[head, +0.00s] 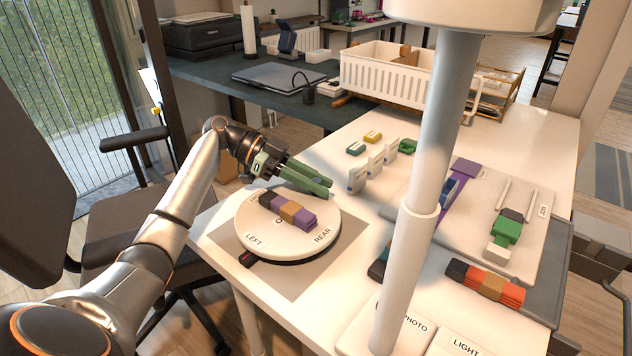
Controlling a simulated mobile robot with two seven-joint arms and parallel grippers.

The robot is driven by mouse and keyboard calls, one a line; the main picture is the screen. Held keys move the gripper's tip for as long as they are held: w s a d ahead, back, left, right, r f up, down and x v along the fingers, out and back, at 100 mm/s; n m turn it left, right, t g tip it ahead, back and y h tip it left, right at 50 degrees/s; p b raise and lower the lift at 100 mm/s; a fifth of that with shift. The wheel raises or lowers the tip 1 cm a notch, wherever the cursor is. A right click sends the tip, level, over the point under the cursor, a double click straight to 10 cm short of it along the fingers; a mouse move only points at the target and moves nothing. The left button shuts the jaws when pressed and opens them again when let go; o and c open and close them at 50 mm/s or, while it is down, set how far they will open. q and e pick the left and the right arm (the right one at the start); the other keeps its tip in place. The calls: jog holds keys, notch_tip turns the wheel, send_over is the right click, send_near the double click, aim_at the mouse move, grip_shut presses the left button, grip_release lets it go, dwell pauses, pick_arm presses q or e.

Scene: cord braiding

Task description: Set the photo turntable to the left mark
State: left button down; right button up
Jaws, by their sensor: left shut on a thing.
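The photo turntable (284,243) is a round white disc on the near left of the white table. The word LEFT shows on its front-left part and REAR on its right part; other lettering is partly hidden. A small dark red marker (248,259) sticks out under the front-left rim, close below LEFT. A bundle of dark, purple and tan cord (288,211) lies on the disc. My left gripper (318,187) has green fingers and is shut at the disc's far rim. The part it grips is hidden by the fingers. My right gripper is not in view.
A thick white post (415,230) rises in front of the table's middle. An orange and dark bundle (490,285) lies near the front right.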

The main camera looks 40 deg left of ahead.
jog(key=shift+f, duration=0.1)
pick_arm(q)
jog(key=c, duration=0.7)
grip_release()
jog(key=shift+c, duration=0.2)
jog(key=shift+a+r, duration=0.1)
jog(key=shift+a, duration=0.1)
jog(key=v, duration=0.6)
jog(key=shift+a+p, duration=0.1)
jog(key=shift+p, duration=0.25)
jog(key=shift+s+a+r, duration=0.2)
jog(key=shift+s+a, duration=0.05)
jog(key=shift+a, duration=0.15)
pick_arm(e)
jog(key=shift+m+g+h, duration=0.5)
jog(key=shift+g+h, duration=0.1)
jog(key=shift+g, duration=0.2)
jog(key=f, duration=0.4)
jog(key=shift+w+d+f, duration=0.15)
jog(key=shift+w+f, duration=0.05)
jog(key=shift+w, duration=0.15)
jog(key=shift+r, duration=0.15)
